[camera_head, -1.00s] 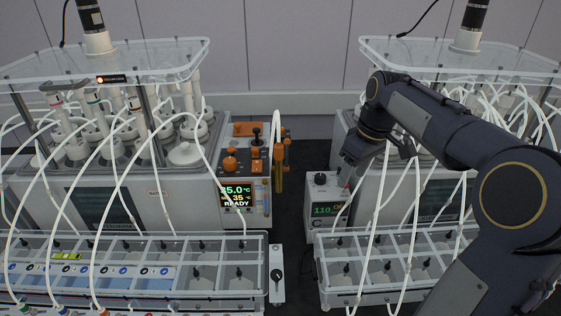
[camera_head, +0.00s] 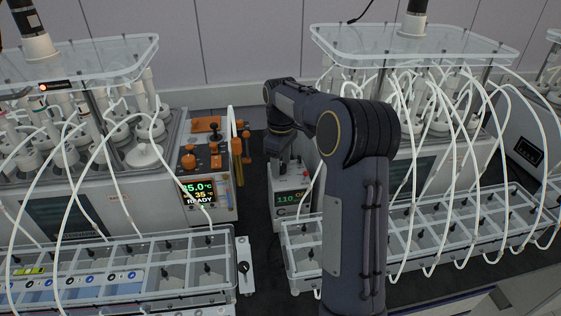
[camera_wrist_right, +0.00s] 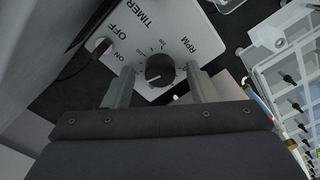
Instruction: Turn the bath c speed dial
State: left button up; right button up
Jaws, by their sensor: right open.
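The speed dial is a black round knob (camera_wrist_right: 159,69) with a white pointer mark, on a white panel (camera_wrist_right: 150,25) lettered TIMER, RPM, ON and OFF. I cannot tell how deep the fingers reach. My left gripper is out of view.
A black toggle switch (camera_wrist_right: 100,47) sits beside the knob on the panel. The reactor bath (camera_head: 150,190) with orange fittings stands left of the box. A clear rack (camera_head: 430,235) with white tubes lies to the right. A dark narrow gap runs between the units.

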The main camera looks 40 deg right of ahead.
jog(key=shift+f, duration=0.1)
jog(key=c, duration=1)
jog(key=shift+o, duration=0.2)
jog(key=shift+n, duration=0.3)
jog(key=n+p, duration=0.2)
jog(key=n, duration=0.2)
jog(key=n+p, duration=0.1)
jog(key=n, duration=0.4)
jog(key=shift+n+p, duration=0.3)
jog(key=shift+n, duration=0.1)
jog(key=o, duration=1)
jog(key=shift+c, duration=0.2)
